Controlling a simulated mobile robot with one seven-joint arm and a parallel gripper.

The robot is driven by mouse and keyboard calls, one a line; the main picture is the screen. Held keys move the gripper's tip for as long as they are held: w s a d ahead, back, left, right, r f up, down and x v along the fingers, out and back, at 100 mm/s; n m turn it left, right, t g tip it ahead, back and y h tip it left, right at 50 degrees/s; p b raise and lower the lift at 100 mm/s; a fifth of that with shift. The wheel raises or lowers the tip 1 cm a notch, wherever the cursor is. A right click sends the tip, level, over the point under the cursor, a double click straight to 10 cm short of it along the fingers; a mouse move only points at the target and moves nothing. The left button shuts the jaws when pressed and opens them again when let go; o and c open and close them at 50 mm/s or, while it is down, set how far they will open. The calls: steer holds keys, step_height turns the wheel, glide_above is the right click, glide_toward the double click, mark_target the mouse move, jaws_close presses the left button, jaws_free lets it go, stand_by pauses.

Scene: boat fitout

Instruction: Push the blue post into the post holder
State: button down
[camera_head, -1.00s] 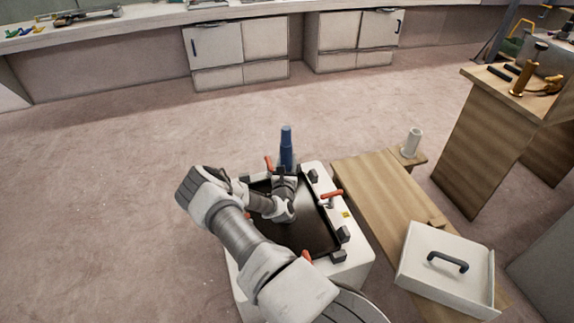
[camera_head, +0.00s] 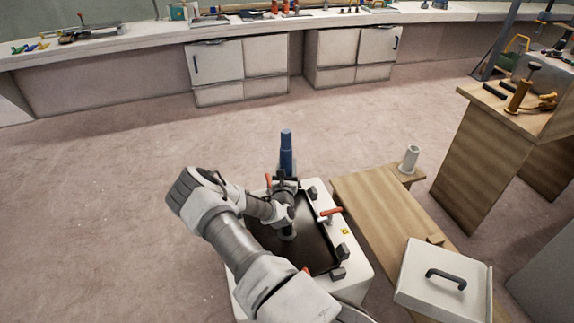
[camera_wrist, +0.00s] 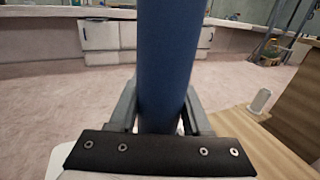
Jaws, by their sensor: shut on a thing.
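The blue post (camera_head: 286,150) stands upright above the far edge of my base's tray in the head view. My gripper (camera_head: 286,180) is shut around its lower part. In the wrist view the post (camera_wrist: 166,60) rises between the two fingers of my gripper (camera_wrist: 160,118), and its top is out of frame. The post holder, a short white upright tube (camera_head: 410,158), stands on the far right corner of a low wooden bench (camera_head: 375,205). It also shows at the right in the wrist view (camera_wrist: 260,101). The post is apart from it, to its left.
A white lidded box (camera_head: 440,285) with a dark handle sits at the bench's near end. A taller wooden table (camera_head: 480,150) with tools stands to the right. White cabinets (camera_head: 240,70) line the far wall under a long counter. The carpet left and ahead is clear.

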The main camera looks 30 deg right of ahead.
mark_target(287, 149)
steer(key=shift+r+p, duration=3.1)
steer(key=shift+r, duration=0.3)
